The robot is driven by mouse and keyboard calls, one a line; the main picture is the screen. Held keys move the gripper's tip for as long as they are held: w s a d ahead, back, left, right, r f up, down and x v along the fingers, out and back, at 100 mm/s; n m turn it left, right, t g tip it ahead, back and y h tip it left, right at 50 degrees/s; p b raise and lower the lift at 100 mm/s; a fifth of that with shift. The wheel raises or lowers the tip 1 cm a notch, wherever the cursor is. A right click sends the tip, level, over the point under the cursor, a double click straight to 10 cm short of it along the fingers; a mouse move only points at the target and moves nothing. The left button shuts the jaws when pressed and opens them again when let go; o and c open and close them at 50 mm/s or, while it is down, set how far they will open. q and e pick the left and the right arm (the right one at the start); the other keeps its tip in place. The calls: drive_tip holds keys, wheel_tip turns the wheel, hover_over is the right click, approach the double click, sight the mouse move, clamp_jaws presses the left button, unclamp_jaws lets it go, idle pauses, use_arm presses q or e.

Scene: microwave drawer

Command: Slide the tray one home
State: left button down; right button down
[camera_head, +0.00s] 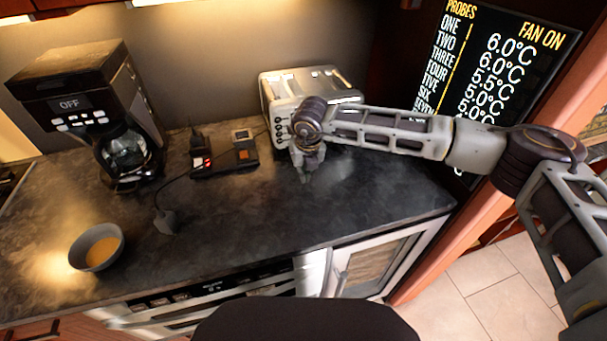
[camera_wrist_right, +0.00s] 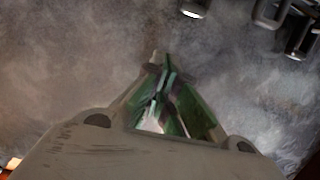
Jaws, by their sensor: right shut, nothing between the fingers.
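No tray that I can single out shows in either view. Under the counter front is a steel built-in appliance (camera_head: 205,297) with a dark control strip, partly hidden by a dark rounded shape at the bottom. My right gripper (camera_head: 305,178) points down over the dark countertop, in front of the toaster. Its fingers are closed together and empty. In the right wrist view the right gripper (camera_wrist_right: 160,62) shows its fingertips together against the grey mottled counter surface. My left gripper is not in view.
The toaster (camera_head: 285,85) stands behind the right gripper. A coffee maker (camera_head: 100,90) stands back left, a bowl of orange contents (camera_head: 97,247) front left. A black device (camera_head: 222,158) with a cord lies mid-counter. A glass-fronted door (camera_head: 372,268) is below right; a display (camera_head: 500,75) hangs behind my right arm.

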drive_tip(key=shift+w+r, duration=0.15)
drive_tip(key=shift+r, duration=0.3)
drive_tip(key=b+v, duration=0.1)
drive_tip(key=v, duration=0.7)
drive_tip(key=shift+s, duration=0.2)
